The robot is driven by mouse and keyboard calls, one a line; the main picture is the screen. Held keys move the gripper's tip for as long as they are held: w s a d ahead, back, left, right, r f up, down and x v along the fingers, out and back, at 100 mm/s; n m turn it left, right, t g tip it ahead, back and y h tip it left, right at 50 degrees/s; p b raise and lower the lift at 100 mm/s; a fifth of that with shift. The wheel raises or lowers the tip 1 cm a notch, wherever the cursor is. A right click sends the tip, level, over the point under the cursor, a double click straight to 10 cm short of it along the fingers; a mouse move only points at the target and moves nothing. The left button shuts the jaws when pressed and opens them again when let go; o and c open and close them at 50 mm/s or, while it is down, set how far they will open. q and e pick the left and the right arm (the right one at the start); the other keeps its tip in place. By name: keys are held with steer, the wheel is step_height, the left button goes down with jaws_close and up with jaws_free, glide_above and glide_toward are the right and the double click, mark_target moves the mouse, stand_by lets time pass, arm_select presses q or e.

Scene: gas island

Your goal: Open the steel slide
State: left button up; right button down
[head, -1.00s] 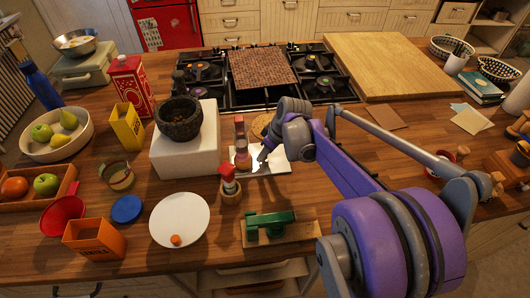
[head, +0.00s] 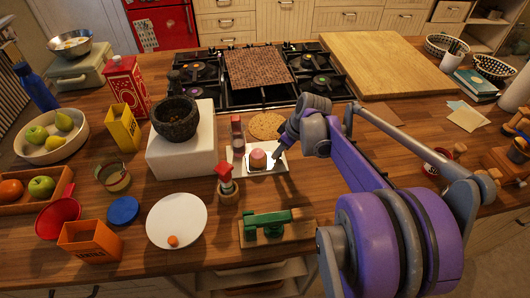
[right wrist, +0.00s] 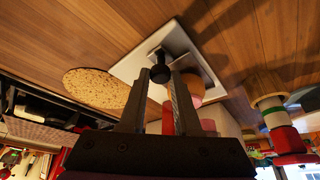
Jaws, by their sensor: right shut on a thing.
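The steel slide is a pale, shiny plate (head: 280,168) lying on the wooden counter, in front of the hob. In the right wrist view its light rim (right wrist: 131,66) and grey surface show. A small black knob (right wrist: 160,72) stands out from it. My right gripper (head: 277,156) is at the right part of the plate; in the right wrist view its fingers (right wrist: 160,85) are shut on the knob. A pink-topped, tan round piece (head: 257,158) stands on or in the plate, just left of the gripper. My left gripper is not in view.
A red bottle (head: 237,130) stands behind the plate, a flat round cracker (head: 266,126) beside it. A red-topped mill (head: 226,178) is close in front. A white block (head: 180,158) bearing a dark mortar (head: 176,119) is left. A green tool (head: 268,222) lies nearer the front.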

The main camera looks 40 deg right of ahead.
steer(key=shift+s+d, duration=0.35)
steer(key=shift+d, duration=0.25)
steer(key=shift+s+d, duration=0.3)
steer(key=shift+d, duration=0.25)
steer(key=shift+a, duration=0.1)
steer(key=c, duration=0.6)
jaws_free()
steer(key=shift+r, duration=0.1)
steer(key=v, duration=1)
steer(key=shift+s+r, duration=0.15)
steer(key=shift+r, duration=0.1)
